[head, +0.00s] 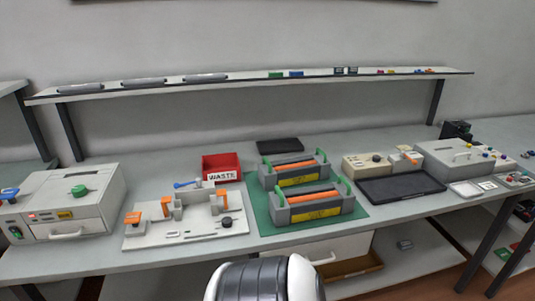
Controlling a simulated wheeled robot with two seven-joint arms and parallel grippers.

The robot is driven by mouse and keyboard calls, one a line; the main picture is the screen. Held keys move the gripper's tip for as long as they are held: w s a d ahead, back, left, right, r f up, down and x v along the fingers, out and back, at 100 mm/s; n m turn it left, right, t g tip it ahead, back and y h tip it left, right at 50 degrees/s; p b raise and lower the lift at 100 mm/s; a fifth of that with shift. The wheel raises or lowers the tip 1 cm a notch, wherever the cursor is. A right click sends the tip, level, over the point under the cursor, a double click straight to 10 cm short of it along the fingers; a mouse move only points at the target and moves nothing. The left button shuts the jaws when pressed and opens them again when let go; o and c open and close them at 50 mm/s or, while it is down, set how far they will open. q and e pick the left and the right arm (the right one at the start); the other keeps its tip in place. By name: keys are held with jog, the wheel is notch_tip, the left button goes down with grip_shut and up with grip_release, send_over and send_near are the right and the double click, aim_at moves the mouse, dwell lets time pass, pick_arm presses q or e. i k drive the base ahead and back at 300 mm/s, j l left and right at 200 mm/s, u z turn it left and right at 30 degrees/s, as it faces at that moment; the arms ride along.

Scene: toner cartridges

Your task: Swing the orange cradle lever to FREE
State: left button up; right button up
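The cradle is a light grey fixture (187,238) with grey uprights, on the bench left of centre. An orange upright piece (166,206) stands at its left side. I cannot tell which of the two is the lever, and no FREE marking is legible. A blue-handled part (187,184) and a dark knob (227,221) are also on the fixture. Neither gripper shows; only a white and black part of my arm rises at the bottom centre.
A red WASTE bin (221,176) stands behind the fixture. Two grey cartridges with green handles (318,211) sit on a green mat (262,222) to its right. A grey machine (75,204) stands left. A dark tray (400,187) lies right, and a shelf (250,83) runs above.

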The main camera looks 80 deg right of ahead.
aim_at(415, 162)
jog(key=z, duration=3.05)
